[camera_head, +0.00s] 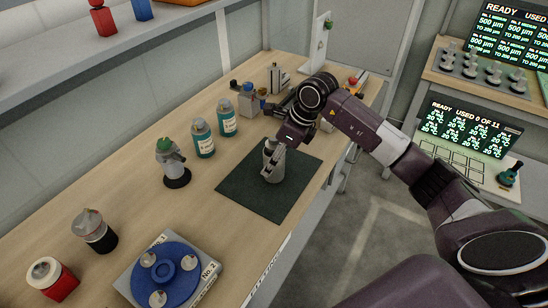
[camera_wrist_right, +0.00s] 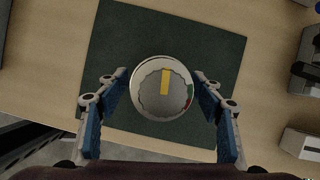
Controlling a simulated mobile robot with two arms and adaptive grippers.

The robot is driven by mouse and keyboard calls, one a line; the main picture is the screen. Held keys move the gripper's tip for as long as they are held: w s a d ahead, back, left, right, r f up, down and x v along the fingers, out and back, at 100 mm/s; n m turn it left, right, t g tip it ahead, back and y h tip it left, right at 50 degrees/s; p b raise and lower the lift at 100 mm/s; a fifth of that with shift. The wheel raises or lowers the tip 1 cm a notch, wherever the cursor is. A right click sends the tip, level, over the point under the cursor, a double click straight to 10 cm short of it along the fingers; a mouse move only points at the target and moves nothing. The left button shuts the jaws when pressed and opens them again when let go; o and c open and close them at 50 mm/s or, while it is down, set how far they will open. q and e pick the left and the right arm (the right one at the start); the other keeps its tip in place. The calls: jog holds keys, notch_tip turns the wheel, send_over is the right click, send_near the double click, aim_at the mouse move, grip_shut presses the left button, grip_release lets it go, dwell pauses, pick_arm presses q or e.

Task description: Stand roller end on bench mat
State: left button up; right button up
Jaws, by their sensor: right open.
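The roller end (camera_head: 272,162) stands upright on the dark green bench mat (camera_head: 243,197). In the right wrist view, its round silver top (camera_wrist_right: 162,88) shows a grey knob with a yellow bar and a small green and red mark at the side; the mat (camera_wrist_right: 215,50) lies beneath it. My right gripper (camera_head: 275,150) is lowered over it from above. Its blue-padded fingers (camera_wrist_right: 162,105) stand on either side of the roller end, open, with a visible gap at least on the right. My left gripper is not in view.
Two teal bottles (camera_head: 203,139) and a green-topped device (camera_head: 171,162) stand behind and left of the mat. A blue round fixture (camera_head: 160,272) sits at the front left. Small blocks and devices (camera_head: 250,98) stand beyond the mat. The bench's front edge is close to the mat.

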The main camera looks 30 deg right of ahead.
jog(key=shift+r, duration=0.2)
jog(key=b+v, duration=0.2)
jog(key=v, duration=0.9)
jog(key=shift+r, duration=0.35)
jog(key=shift+s+d, duration=0.1)
